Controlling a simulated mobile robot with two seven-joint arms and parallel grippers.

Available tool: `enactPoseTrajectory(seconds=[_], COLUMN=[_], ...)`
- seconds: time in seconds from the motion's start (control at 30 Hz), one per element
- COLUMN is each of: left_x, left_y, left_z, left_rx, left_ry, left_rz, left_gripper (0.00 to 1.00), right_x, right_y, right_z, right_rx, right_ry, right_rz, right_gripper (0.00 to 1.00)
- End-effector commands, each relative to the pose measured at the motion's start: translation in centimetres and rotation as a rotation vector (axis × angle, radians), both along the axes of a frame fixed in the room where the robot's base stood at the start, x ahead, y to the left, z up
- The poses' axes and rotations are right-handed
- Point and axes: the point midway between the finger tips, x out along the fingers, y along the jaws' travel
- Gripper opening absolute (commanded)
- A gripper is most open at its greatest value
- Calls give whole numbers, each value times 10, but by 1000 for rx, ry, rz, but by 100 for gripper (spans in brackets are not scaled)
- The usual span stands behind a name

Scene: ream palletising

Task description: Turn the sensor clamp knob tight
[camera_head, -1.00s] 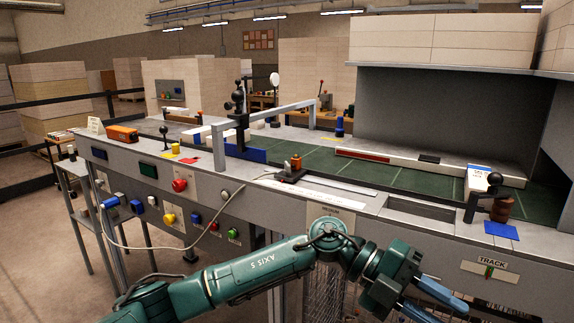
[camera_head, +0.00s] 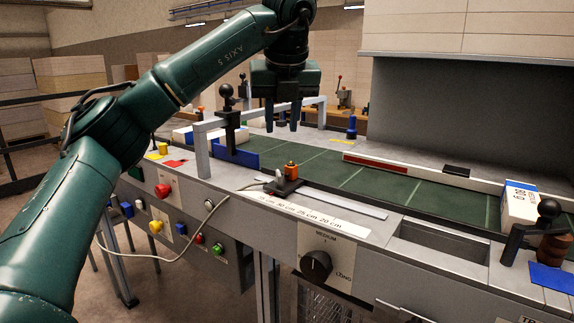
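The sensor block (camera_head: 284,186) sits on the front rail beside the printed centimetre scale (camera_head: 312,215). It has a dark base, a grey cable at its left and an orange knob-like part (camera_head: 291,169) on top. I cannot tell how tight the knob is. My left gripper (camera_head: 282,118) hangs fingers down over the belt, above and behind the sensor block in the picture. Its dark blue fingers are apart with nothing visible between them, and it is not touching the knob. My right gripper is not in view.
A grey frame (camera_head: 202,152) with a black-knobbed clamp (camera_head: 228,118) stands left of the sensor. A black dial (camera_head: 316,265) is on the front panel. A white pack (camera_head: 519,203) and a black-knobbed crank (camera_head: 548,209) are at the right. The green belt (camera_head: 385,185) is mostly clear.

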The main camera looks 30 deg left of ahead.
Motion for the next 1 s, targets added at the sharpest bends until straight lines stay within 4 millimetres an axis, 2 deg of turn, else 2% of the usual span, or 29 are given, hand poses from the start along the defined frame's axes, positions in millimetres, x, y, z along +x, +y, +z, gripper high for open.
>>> enactPoseTrajectory(seconds=[0.1, 0.53, 0.73, 1.0], left_x=[5, 30, 35, 36], left_y=[4, 25, 29, 30], left_z=[-22, -96, -113, -116], left_rx=[-2, -1, -1, -2], left_ry=[6, 5, 3, 1], left_rz=[-1, -3, -4, -4], left_gripper=[30, 30, 30, 30], right_x=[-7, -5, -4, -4], right_y=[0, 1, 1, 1], right_z=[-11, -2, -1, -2], right_rx=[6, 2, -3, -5], right_ry=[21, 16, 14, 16], right_rz=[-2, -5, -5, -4], right_gripper=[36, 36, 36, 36])
